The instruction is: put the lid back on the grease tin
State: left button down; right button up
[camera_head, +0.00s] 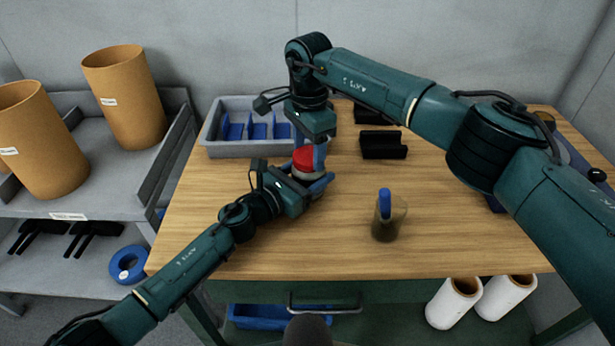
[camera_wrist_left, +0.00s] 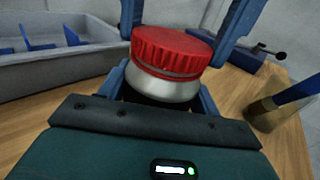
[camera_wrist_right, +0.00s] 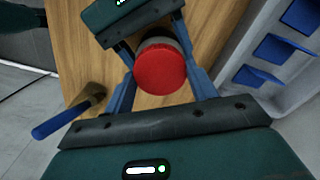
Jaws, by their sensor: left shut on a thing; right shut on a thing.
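The grease tin (camera_wrist_left: 158,88) is a silver, round body that stands upright near the left of the wooden table. Its red ribbed lid (camera_head: 309,158) is on top of it; the lid also shows in the left wrist view (camera_wrist_left: 172,50) and the right wrist view (camera_wrist_right: 160,68). My left gripper (camera_head: 316,187) is shut around the tin's body from the near left. My right gripper (camera_head: 310,157) comes down from above and is shut on the lid, a finger on either side.
A grey divided tray (camera_head: 228,149) with blue parts stands behind the tin. Black holders (camera_head: 383,145) stand to the right of it. A jar (camera_head: 388,226) with a blue-handled brush stands front right. The table's front middle is clear. A shelf with brown rolls (camera_head: 124,97) stands left.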

jog(key=m, duration=0.6)
jog(key=shift+m, duration=0.4)
jog(key=m, duration=1)
jog(key=shift+m, duration=0.4)
jog(key=m, duration=0.5)
jog(key=shift+m, duration=0.3)
jog(key=o, duration=1.2)
jog(key=shift+c, duration=0.2)
notch_tip(320, 180, up, 12)
